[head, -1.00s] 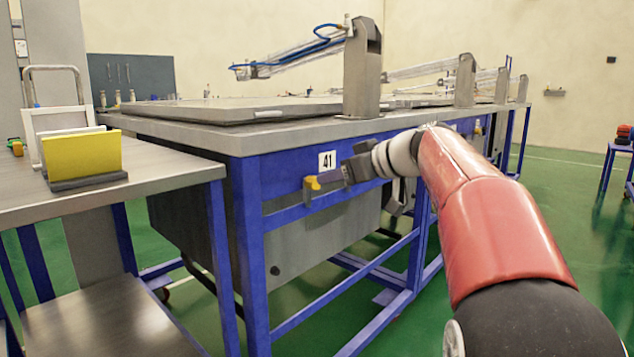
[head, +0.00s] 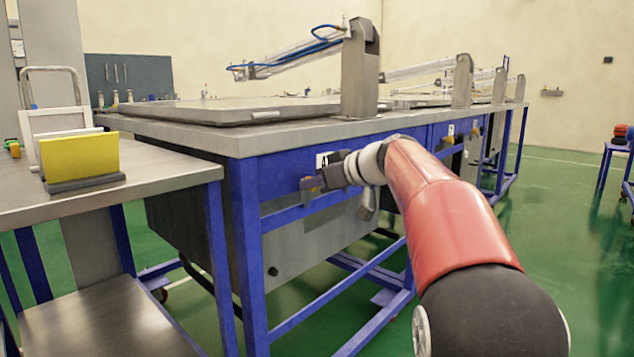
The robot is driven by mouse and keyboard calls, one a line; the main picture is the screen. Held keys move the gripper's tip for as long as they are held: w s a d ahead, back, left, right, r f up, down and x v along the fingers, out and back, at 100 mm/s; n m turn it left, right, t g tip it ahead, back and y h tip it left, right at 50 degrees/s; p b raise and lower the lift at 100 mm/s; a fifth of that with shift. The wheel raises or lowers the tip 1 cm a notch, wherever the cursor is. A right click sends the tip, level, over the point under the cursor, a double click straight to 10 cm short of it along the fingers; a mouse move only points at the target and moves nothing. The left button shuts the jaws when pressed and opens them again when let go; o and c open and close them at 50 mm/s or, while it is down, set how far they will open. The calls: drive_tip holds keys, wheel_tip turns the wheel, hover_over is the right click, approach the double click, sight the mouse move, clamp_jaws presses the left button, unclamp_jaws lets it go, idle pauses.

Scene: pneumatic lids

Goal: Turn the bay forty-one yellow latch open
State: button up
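The bay forty-one latch (head: 307,194) is on the blue front rail of the near bench, below the white number plate (head: 321,160). Only a small, dull yellow-brown part of the latch shows. My gripper (head: 313,184) is at the latch, reaching in from the right, and its fingers overlap the latch in the picture. The gripper partly covers the plate. The fingers are too small and dark to show whether they are closed on the latch or around it.
The steel bench top (head: 220,138) carries a flat lid (head: 215,110) with a pneumatic arm (head: 300,52) above it. A side table (head: 150,190) with a yellow panel (head: 80,157) stands at left. Farther bays continue right. Green floor (head: 560,260) is open at right.

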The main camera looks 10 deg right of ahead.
drive_tip(key=shift+c, duration=0.6)
drive_tip(key=shift+w+d+f+m+g+y+p, duration=0.2)
drive_tip(key=shift+m+y+p, duration=0.3)
drive_tip(key=shift+m+y, duration=1.25)
drive_tip(key=shift+d+f+m+g+y+p, duration=0.2)
drive_tip(key=shift+m+y+p, duration=0.4)
drive_tip(key=shift+m, duration=2.1)
drive_tip(key=shift+w+f+m+g+y+p, duration=0.1)
drive_tip(key=shift+m+g+y+p, duration=0.25)
drive_tip(key=shift+m+y, duration=1.4)
drive_tip(key=shift+m+h, duration=0.5)
drive_tip(key=shift+m, duration=0.2)
drive_tip(key=o, duration=1)
drive_tip(key=shift+c, duration=0.2)
